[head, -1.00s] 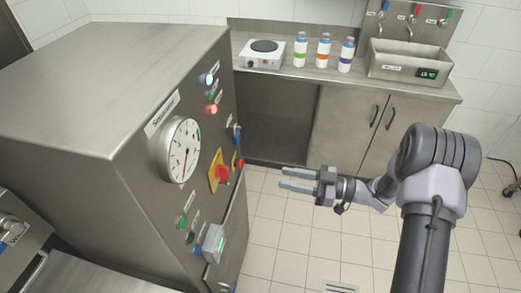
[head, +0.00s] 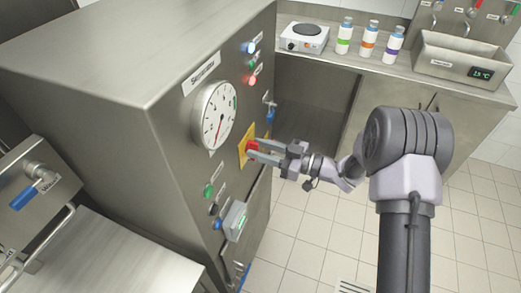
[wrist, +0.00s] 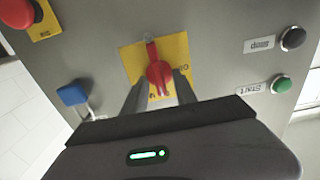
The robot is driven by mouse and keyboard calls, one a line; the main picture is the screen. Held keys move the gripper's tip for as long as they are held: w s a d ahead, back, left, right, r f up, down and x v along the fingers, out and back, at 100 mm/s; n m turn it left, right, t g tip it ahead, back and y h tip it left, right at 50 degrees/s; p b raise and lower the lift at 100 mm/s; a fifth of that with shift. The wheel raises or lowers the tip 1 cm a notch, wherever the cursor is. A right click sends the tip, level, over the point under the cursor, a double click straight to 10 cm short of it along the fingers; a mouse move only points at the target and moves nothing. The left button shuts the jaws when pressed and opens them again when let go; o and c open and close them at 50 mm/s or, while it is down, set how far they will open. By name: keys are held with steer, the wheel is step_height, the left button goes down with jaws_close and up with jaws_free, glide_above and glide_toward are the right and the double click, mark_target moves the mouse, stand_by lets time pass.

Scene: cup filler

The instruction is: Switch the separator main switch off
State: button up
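The main switch is a red rotary handle on a yellow plate (head: 243,155) on the separator's steel front (head: 170,120). In the wrist view the red handle (wrist: 158,72) stands nearly upright in the picture on its yellow plate (wrist: 128,58). The plate's lettering is upside down there and partly hidden. My gripper (head: 252,149) is at the switch, its fingers pointing at the panel. In the wrist view its two fingers (wrist: 160,92) are apart, one on each side of the handle's lower part. I see gaps there and no clear grip.
A red button (wrist: 17,12), a blue-handled lever (wrist: 72,95), a black stop button (wrist: 293,38) and a green start button (wrist: 281,84) surround the switch. A gauge (head: 214,115) sits beside it. A small grey box (head: 234,221) juts out below. Open floor (head: 315,245) lies right.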

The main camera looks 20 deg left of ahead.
jaws_close()
steer(key=shift+n, duration=0.3)
steer(key=n+b, duration=0.1)
steer(key=n, duration=0.1)
steer(key=n+b, duration=0.2)
steer(key=shift+s+f+n, duration=0.1)
steer(key=shift+f+n, duration=0.1)
steer(key=shift+n, duration=0.1)
steer(key=shift+s+f+n+b, duration=0.1)
steer(key=shift+n+b, duration=1.85)
steer(key=shift+n, duration=1.2)
steer(key=shift+s+n+b, duration=0.1)
steer(key=shift+n+b, duration=1.85)
steer(key=shift+n, duration=1.2)
